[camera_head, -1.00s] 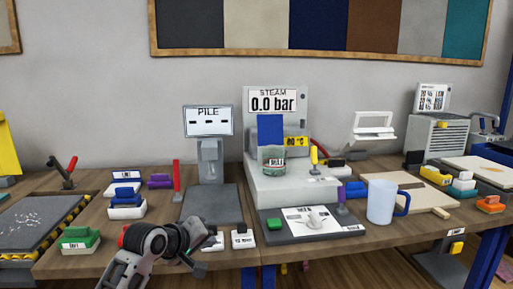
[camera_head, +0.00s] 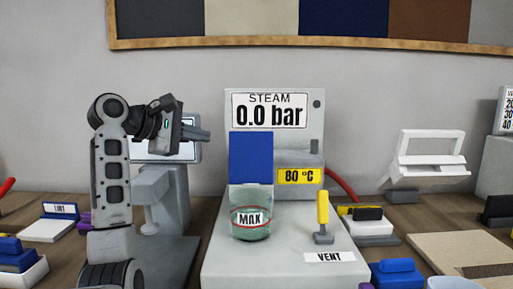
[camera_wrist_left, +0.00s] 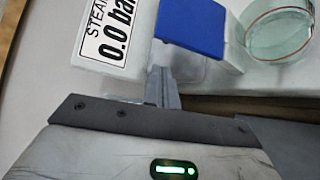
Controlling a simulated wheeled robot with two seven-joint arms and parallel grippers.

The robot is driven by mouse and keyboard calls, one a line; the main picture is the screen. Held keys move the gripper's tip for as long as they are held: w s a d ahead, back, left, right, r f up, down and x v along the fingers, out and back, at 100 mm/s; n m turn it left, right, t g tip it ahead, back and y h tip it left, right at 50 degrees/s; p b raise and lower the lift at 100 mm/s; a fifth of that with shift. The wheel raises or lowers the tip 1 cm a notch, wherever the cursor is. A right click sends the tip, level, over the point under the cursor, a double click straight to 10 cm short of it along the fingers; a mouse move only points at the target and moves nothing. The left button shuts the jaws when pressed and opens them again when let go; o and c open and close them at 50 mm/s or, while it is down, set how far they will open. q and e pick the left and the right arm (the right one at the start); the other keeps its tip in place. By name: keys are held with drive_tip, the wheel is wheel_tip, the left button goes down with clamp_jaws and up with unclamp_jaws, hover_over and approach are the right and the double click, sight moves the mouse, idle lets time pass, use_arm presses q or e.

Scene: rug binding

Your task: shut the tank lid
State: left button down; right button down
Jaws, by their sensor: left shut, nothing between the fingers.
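The steam station's glass tank (camera_head: 250,212) has a red-ringed MAX label and greenish glass. Its blue lid (camera_head: 251,158) stands upright at the back of the tank, leaving the top open. In the left wrist view, the lid (camera_wrist_left: 190,28) is just beyond the fingertips and the round glass tank (camera_wrist_left: 278,30) is at the upper right. My left gripper (camera_head: 204,134) is shut and empty, raised left of the lid and pointing right toward it. In the left wrist view its fingertips (camera_wrist_left: 161,74) appear close to the lid; contact cannot be told. My right gripper is not in view.
The steam panel (camera_head: 270,111) reads 0.0 bar, with a yellow 80 °C label (camera_head: 299,176) below. A yellow-handled vent lever (camera_head: 323,212) stands right of the tank. A grey stand (camera_head: 165,205) is behind my left arm. A white press-like device (camera_head: 427,160) stands further right.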

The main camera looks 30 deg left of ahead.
sight(233, 145)
use_arm(q)
drive_tip(key=x, duration=1)
drive_tip(key=shift+s+f, duration=0.1)
drive_tip(key=shift+f, duration=0.25)
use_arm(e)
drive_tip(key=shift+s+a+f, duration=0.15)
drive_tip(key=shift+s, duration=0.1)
use_arm(q)
drive_tip(key=shift+d+r+p, duration=0.1)
drive_tip(key=shift+d+p, duration=0.05)
drive_tip(key=shift+p, duration=0.15)
